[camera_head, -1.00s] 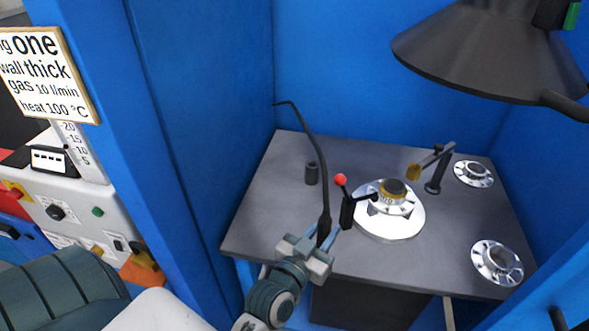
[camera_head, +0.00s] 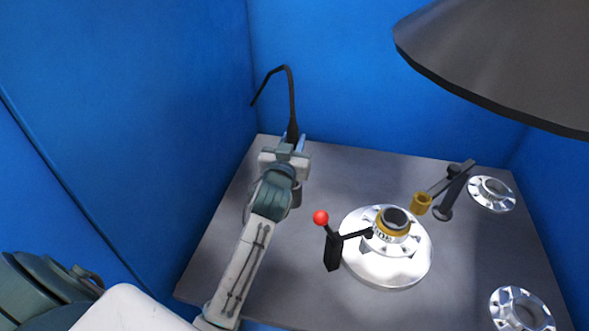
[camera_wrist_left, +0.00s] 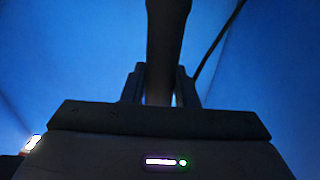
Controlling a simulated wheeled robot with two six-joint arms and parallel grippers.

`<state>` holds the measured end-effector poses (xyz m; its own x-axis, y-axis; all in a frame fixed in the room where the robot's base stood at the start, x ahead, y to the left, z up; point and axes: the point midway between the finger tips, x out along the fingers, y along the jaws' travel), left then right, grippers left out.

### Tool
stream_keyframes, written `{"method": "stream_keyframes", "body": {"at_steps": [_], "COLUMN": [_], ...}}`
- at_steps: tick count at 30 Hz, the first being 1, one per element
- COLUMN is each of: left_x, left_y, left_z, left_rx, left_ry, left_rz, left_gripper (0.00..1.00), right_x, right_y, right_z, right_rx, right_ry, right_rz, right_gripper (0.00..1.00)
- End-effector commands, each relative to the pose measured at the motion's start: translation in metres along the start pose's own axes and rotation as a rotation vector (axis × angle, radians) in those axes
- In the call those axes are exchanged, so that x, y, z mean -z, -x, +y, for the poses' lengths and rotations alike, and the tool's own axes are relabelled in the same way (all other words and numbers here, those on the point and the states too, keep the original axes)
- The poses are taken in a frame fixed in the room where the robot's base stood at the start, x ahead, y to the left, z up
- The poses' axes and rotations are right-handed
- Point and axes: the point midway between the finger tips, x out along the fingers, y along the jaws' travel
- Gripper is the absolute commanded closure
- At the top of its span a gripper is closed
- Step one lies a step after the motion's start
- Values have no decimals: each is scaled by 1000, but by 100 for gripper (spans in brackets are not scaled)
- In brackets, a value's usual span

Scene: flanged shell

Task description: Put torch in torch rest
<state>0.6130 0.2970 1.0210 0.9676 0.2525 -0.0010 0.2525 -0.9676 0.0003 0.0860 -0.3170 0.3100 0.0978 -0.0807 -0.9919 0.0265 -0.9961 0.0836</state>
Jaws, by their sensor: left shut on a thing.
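The torch (camera_head: 292,105) is a thin black rod with a bent neck. My left gripper (camera_head: 291,143) is shut on its lower part and holds it roughly upright over the back left of the table, with the bent end up and to the left. In the left wrist view the dark torch (camera_wrist_left: 163,45) stands between the two fingers of the gripper (camera_wrist_left: 160,88). My right gripper does not show.
A silver turntable (camera_head: 385,272) with a gold-ringed flanged part (camera_head: 396,222) is at the table's middle right. A red-knobbed lever (camera_head: 321,218) stands beside it. Silver flanges (camera_head: 491,193) lie at right. A dark hood (camera_head: 490,70) hangs above. Blue walls enclose the grey table (camera_head: 240,215).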

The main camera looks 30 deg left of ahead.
Motion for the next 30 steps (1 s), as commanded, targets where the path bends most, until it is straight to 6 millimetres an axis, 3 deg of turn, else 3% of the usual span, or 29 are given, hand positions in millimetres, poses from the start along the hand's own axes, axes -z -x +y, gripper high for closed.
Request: {"method": "stream_keyframes", "body": {"at_steps": [12,23,24,27,30], "left_x": [-51,-56,-57,-57,-57], "left_y": [0,0,0,0,0], "left_z": [0,1,1,1,1], "left_rx": [-2,-3,-3,-3,-3], "left_ry": [0,1,1,1,1], "left_rz": [0,4,2,2,2], "left_gripper": [100,100,69,52,52], "right_x": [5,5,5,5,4], "right_y": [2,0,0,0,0], "right_z": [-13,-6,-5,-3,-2], "right_rx": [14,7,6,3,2], "right_ry": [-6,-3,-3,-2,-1], "right_rz": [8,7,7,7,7], "right_gripper": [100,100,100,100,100]}}
